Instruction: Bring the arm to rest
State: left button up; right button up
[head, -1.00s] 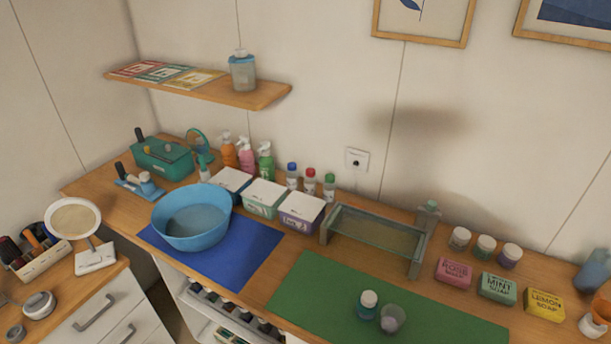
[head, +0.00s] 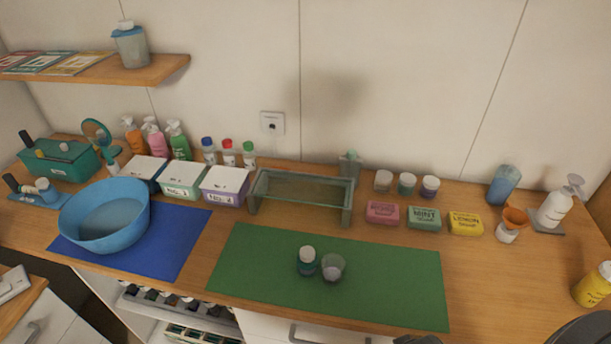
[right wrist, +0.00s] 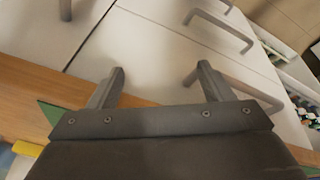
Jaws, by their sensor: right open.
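My right gripper (right wrist: 160,85) is open and empty in the right wrist view, its two dark fingers spread apart. It hangs over the white drawer fronts and the counter's wooden edge, with nothing between the fingers. In the head view only dark parts of my right arm show at the bottom right edge. My left gripper is not in view.
The wooden counter (head: 510,270) has free room at the right. A blue bowl (head: 105,215) stands at the left. A drawer handle (right wrist: 235,88) is near the gripper.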

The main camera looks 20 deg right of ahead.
jog(key=s+f+g+b, duration=0.1)
jog(key=s+f+b, duration=0.2)
jog(key=f, duration=0.9)
jog(key=s+f+b, duration=0.3)
jog(key=f, duration=1)
jog(key=s+f+b, duration=0.4)
jog(key=s+f, duration=0.7)
jog(key=f, duration=0.2)
jog(key=shift+a+f+g+y, duration=0.2)
jog(key=shift+a+g+y, duration=0.1)
jog(key=shift+a+g, duration=0.15)
